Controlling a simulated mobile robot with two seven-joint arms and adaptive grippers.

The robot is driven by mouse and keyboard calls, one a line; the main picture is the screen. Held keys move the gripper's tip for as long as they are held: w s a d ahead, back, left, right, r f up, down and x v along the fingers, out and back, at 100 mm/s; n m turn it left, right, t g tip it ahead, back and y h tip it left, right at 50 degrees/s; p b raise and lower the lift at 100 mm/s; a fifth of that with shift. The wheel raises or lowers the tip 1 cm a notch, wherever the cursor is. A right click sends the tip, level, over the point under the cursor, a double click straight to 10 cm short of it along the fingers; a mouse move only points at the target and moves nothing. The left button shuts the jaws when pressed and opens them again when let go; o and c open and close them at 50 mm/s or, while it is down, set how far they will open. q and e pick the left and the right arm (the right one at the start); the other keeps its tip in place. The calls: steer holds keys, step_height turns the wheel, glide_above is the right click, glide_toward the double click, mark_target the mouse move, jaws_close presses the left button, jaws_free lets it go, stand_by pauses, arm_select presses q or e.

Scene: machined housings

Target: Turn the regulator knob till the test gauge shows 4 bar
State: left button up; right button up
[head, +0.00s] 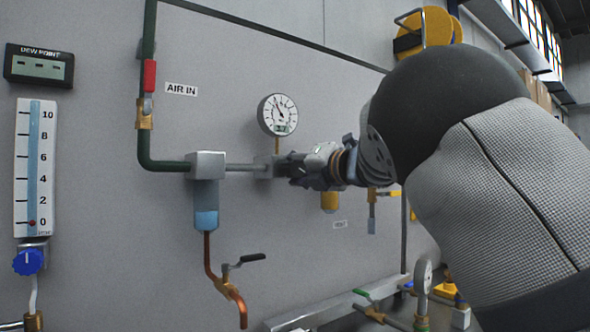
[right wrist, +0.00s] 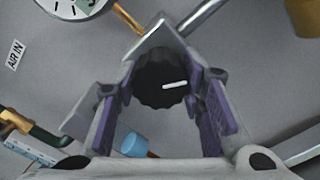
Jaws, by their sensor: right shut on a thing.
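The black, ridged regulator knob (right wrist: 158,70) with a white mark sits between the two purple-padded fingers of my right gripper (right wrist: 165,88) in the right wrist view. My right gripper (head: 312,167) is shut on the knob at the panel; in the head view it hides the knob. A round white gauge (head: 279,115) stands just above the regulator on a brass stem. Its thin needle points up and left, but its figures are too small to read. The gauge also shows, cut off, in the right wrist view (right wrist: 72,8). My left gripper is not in view.
A filter with a blue bowl (head: 206,205) hangs left of the regulator, with a black-handled drain valve (head: 245,260) below. A red-handled valve (head: 149,80) is on the green pipe. A flow meter (head: 35,165) is at far left.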

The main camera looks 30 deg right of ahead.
stand_by(0.5)
steer(key=o, duration=1.1)
steer(key=shift+o, duration=0.2)
steer(key=s, duration=1.2)
steer(key=shift+d, duration=0.45)
